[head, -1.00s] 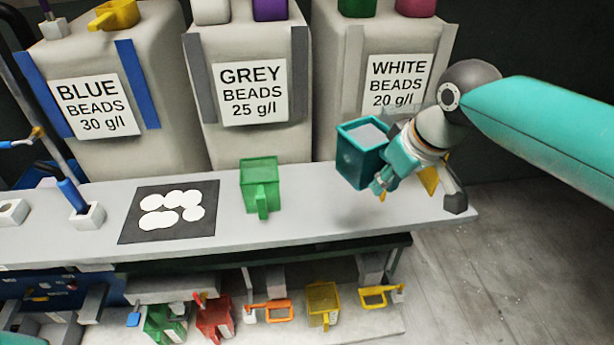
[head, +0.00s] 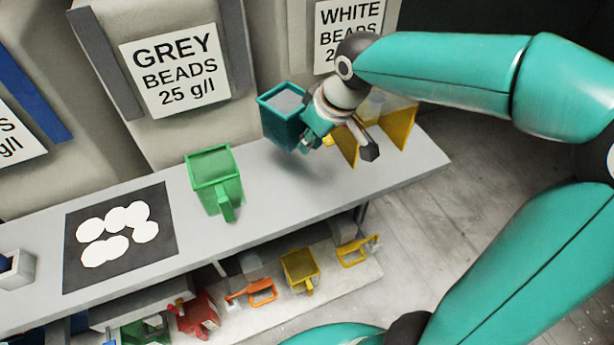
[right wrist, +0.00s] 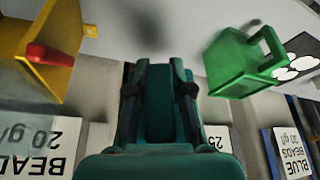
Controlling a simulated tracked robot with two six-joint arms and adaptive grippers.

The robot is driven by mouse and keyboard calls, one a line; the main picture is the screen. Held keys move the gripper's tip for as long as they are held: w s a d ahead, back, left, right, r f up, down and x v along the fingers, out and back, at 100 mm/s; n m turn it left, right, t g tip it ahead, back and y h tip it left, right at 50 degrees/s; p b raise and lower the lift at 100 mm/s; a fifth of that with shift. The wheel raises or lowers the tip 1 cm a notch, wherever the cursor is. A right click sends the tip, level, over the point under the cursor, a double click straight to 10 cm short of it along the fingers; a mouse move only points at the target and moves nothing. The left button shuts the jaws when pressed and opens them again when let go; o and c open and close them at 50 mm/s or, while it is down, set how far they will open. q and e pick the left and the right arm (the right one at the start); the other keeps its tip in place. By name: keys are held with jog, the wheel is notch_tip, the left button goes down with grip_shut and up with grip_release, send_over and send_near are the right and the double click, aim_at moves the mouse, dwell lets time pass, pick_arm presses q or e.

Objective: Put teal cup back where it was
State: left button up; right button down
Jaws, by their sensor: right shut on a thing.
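The teal cup (head: 282,118), open at the top with pale contents, is held upright or nearly so above the grey bench, in front of the gap between the grey and white bead containers. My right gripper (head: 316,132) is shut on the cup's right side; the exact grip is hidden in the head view. In the right wrist view, teal parts of the cup and gripper (right wrist: 160,100) overlap in the middle and are hard to tell apart. My left gripper is not in view.
A green cup (head: 214,178) stands left of the teal cup; left of it lies a black mat (head: 160,235) with white discs. A yellow object (head: 402,125) stands right of my right gripper. Several coloured cups and scoops, including a yellow cup (head: 301,268), sit on the lower shelf.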

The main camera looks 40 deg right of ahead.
send_over(306, 184)
jog(key=s, duration=0.2)
jog(key=f, duration=0.8)
jog(key=shift+w+d, duration=0.15)
jog(key=shift+w, duration=0.1)
jog(key=shift+f+b, duration=0.45)
jog(key=shift+f, duration=1.65)
jog(key=shift+f, duration=0.15)
jog(key=c, duration=1)
grip_release()
jog(key=shift+c, duration=0.2)
jog(key=shift+r, duration=0.35)
jog(key=p+v, duration=0.1)
jog(key=v, duration=1)
jog(key=shift+s+r, duration=0.25)
jog(key=shift+r, duration=0.05)
